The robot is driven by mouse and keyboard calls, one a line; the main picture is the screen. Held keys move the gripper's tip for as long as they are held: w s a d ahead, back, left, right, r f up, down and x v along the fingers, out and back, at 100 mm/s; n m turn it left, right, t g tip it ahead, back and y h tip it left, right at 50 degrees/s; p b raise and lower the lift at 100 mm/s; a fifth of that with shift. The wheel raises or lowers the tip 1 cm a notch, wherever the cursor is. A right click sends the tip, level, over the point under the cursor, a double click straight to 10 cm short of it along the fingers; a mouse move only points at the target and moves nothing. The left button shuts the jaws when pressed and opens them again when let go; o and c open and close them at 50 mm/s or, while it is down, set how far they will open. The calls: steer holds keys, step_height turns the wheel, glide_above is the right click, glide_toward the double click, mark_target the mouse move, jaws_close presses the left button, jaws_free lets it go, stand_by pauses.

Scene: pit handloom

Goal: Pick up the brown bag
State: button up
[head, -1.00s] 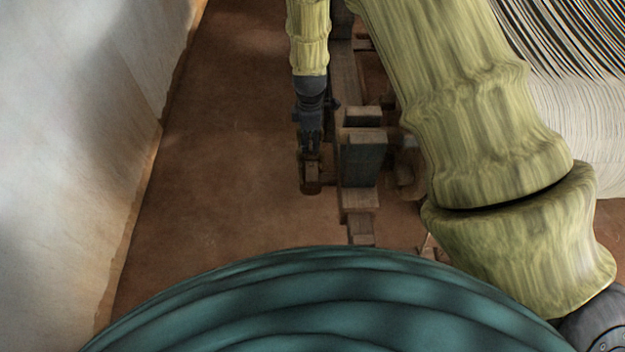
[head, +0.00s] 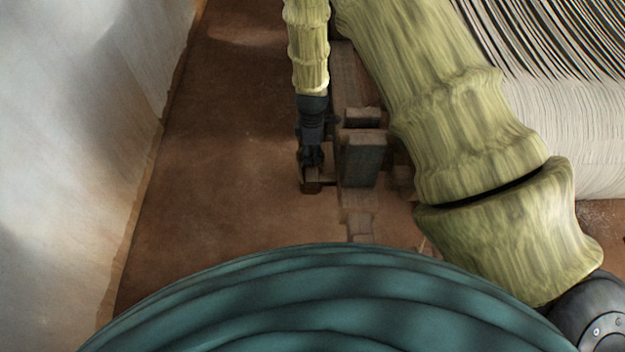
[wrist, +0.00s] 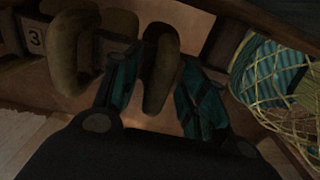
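A brown, elongated, soft-looking thing that may be the brown bag (wrist: 160,72) stands between the fingers of my gripper (wrist: 163,85) in the wrist view. The teal-padded fingers are spread on either side of it, with a gap at least on the right. A second similar brown shape (wrist: 66,52) is left of the fingers. In the head view my gripper (head: 313,166) points down at a small wooden piece (head: 312,187) low by the loom frame. No bag can be made out there, as my gripper covers that spot.
Dark wooden blocks (head: 364,160) stand close right of my gripper. A pale wall (head: 80,130) is at left, with bare brown floor (head: 220,150) between.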

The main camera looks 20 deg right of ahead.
jaws_close()
steer(key=shift+w+r, duration=0.1)
steer(key=shift+r, duration=0.05)
steer(key=shift+r, duration=0.15)
steer(key=shift+r+b, duration=0.4)
steer(key=shift+r, duration=1.05)
steer(key=w+a+b, duration=0.1)
steer(key=w+a, duration=0.1)
steer(key=a, duration=0.6)
steer(key=w+a+b, duration=0.1)
steer(key=w+a, duration=0.2)
steer(key=a, duration=0.6)
steer(key=shift+a+b, duration=0.15)
steer(key=shift+b, duration=0.25)
